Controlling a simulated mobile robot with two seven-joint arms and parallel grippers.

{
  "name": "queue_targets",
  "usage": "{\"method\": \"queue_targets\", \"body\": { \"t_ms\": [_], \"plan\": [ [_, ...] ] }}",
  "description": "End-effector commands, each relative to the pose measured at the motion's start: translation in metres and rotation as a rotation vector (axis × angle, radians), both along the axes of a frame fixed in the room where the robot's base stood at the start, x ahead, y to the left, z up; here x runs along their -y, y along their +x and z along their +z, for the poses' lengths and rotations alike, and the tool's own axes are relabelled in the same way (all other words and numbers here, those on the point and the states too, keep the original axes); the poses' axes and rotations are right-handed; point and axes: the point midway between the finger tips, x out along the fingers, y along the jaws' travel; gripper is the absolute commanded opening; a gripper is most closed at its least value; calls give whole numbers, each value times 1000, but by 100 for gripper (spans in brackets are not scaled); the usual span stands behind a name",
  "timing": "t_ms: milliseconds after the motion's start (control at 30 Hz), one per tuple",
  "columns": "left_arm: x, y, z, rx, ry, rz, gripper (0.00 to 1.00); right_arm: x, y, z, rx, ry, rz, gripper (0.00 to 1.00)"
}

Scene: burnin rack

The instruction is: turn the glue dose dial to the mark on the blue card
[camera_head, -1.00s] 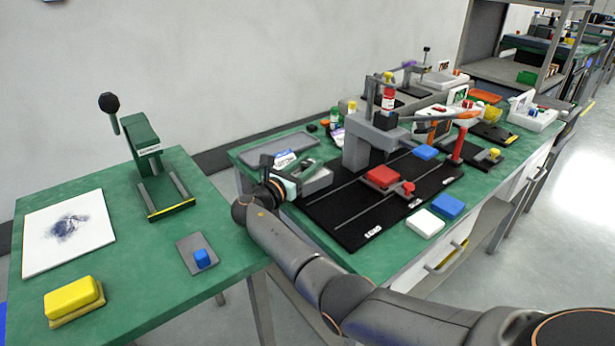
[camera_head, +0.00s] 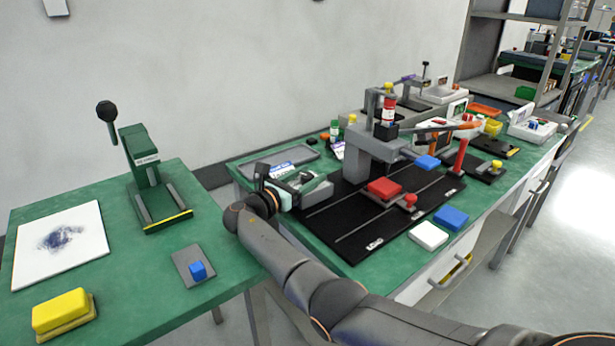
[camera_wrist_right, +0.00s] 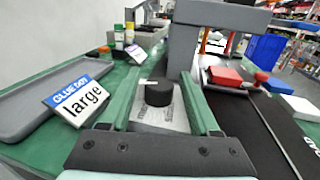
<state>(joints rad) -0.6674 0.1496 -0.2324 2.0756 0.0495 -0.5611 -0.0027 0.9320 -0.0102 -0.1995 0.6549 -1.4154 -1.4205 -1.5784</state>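The glue dose dial is a black round knob (camera_wrist_right: 158,92) on a light grey plate (camera_wrist_right: 172,120), seen in the right wrist view. A small white mark shows at the knob's left side; the lettering on the plate is too faint to read. The card (camera_wrist_right: 78,97) has a blue "GLUE DOT" header and reads "large"; it stands left of the dial and also shows in the head view (camera_head: 291,168). My right gripper (camera_wrist_right: 160,88) is open, its green fingers on both sides of the knob with visible gaps. My left gripper is out of view.
A grey tray (camera_wrist_right: 30,105) lies left of the card. A grey press stand (camera_head: 365,150) rises just beyond the dial, beside a black mat (camera_head: 345,243) with a red block (camera_head: 384,188). A separate green table (camera_head: 130,285) stands at the left.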

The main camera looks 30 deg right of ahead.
Motion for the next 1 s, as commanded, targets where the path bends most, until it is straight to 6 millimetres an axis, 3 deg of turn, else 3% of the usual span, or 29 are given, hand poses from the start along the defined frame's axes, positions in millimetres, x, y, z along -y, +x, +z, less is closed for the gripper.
{"method": "queue_targets", "body": {
  "t_ms": [367,700,1000],
  "plan": [
    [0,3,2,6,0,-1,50,-5,-1,0,0,0,3,71],
    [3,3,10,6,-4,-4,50,-56,-15,1,1,1,4,71],
    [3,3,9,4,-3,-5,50,-73,-21,0,0,0,1,71]
  ]
}}
